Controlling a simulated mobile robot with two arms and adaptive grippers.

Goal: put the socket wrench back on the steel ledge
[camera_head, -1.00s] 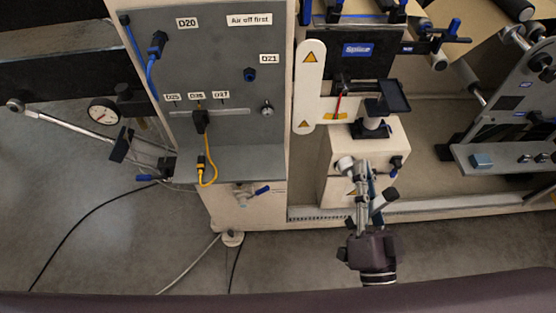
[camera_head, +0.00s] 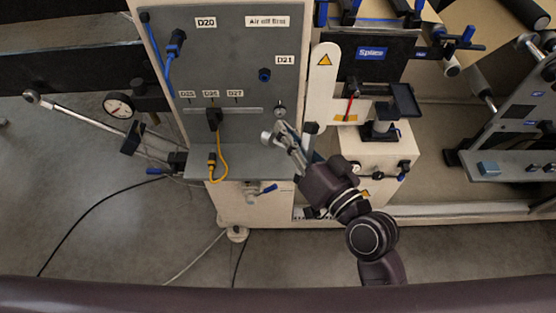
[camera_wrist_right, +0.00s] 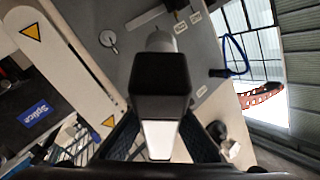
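The socket wrench (camera_head: 267,138) shows as a short silver head at the tip of my right gripper (camera_head: 287,142). In the right wrist view, the socket wrench (camera_wrist_right: 160,85) is a dark block with a grey round end, between the two fingers of my right gripper (camera_wrist_right: 160,138). The gripper is shut on it; the fingers hide part of it. The steel ledge (camera_head: 250,165) is the grey shelf at the foot of the grey panel. The wrench head appears above the ledge's right part; I cannot tell whether they touch. My left gripper is not in view.
A yellow cable (camera_head: 221,169) hangs over the ledge's left part from a black plug (camera_head: 214,119). A small round knob (camera_head: 280,109) sits on the panel near the gripper. The white warning-marked post (camera_head: 322,85) stands just right of the panel. The ledge between cable and wrench looks clear.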

